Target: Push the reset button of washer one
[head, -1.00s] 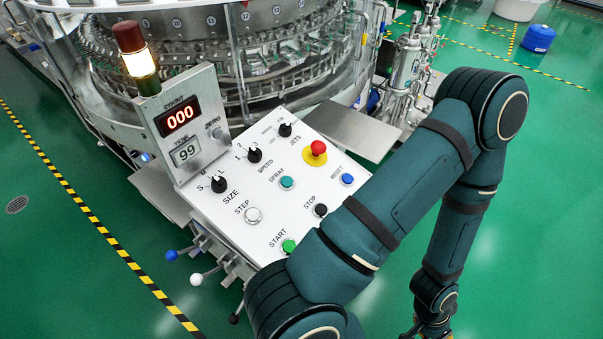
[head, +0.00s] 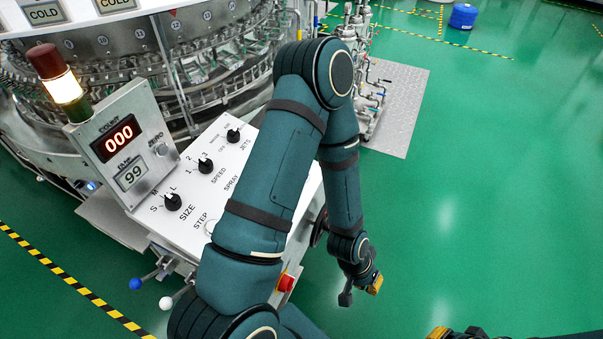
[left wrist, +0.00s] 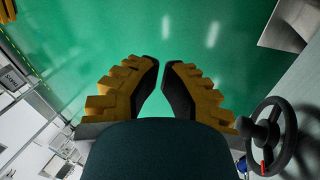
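The washer's white control panel (head: 188,222) carries the SIZE, SPEED and JETS knobs, which show in the head view. My left arm crosses the panel's right part and hides the blue reset button, the red emergency button and most other buttons. The step button (head: 210,226) is partly covered. My left gripper (head: 358,290) hangs to the right of the panel, over the floor and clear of the buttons. In the left wrist view its two fingers (left wrist: 162,68) have a gap between them, with only green floor beyond. My right gripper (head: 440,333) barely shows at the bottom edge.
The display box (head: 122,148) reads 000 and 99, beside a lit signal lamp (head: 62,88). A dark handwheel (left wrist: 272,137) is close right of the fingers in the left wrist view. A red switch (head: 286,283) sits low by my arm.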

